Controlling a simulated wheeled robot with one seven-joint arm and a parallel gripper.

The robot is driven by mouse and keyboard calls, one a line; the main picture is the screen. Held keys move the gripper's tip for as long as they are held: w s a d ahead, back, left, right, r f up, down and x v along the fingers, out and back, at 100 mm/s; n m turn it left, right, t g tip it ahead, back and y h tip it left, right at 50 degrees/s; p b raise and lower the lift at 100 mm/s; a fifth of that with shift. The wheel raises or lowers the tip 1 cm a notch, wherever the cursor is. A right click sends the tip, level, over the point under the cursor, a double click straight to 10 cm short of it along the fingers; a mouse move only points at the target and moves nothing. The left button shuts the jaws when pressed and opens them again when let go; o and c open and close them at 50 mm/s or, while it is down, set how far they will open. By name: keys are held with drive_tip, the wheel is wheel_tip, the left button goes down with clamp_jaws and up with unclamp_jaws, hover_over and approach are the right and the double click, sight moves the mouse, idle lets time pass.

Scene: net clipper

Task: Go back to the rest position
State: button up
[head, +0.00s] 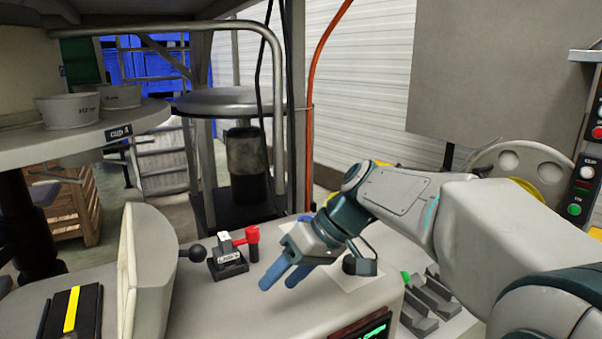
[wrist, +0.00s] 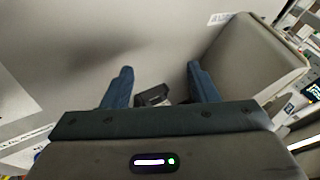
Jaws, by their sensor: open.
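My gripper (head: 287,276) has blue fingers and hangs over the light grey machine top, pointing down and to the left in the head view. In the wrist view the two fingers of my gripper (wrist: 160,84) stand wide apart. Nothing is held between them. A small dark block (wrist: 153,95) shows in the gap beyond the fingers; I cannot tell how far off it is. A lever unit with a red handle (head: 251,236) and a black base stands left of my gripper, apart from it in the head view.
A black ball knob (head: 197,253) juts from an upright beige panel (head: 145,265) at left. A round shelf (head: 85,140) holds cups (head: 68,110). A metal rail frame (head: 280,110) rises behind the machine. A button panel (head: 585,170) stands at far right.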

drive_tip(key=s+d+m+t+h+p, duration=0.1)
drive_tip(key=s+d+m+h+p, duration=0.3)
drive_tip(key=d, duration=0.5)
drive_tip(key=s+d+r+m+t+h+p, duration=0.1)
drive_tip(key=s+d+m+t+h+p, duration=0.1)
drive_tip(key=s+d+m+h+p, duration=0.2)
drive_tip(key=s+d+p, duration=0.3)
drive_tip(key=s+d, duration=0.1)
drive_tip(key=d, duration=0.1)
drive_tip(key=shift+s, duration=0.35)
drive_tip(key=c, duration=0.4)
drive_tip(key=shift+o, duration=0.2)
drive_tip(key=shift+a+r, duration=0.1)
drive_tip(key=shift+a, duration=0.05)
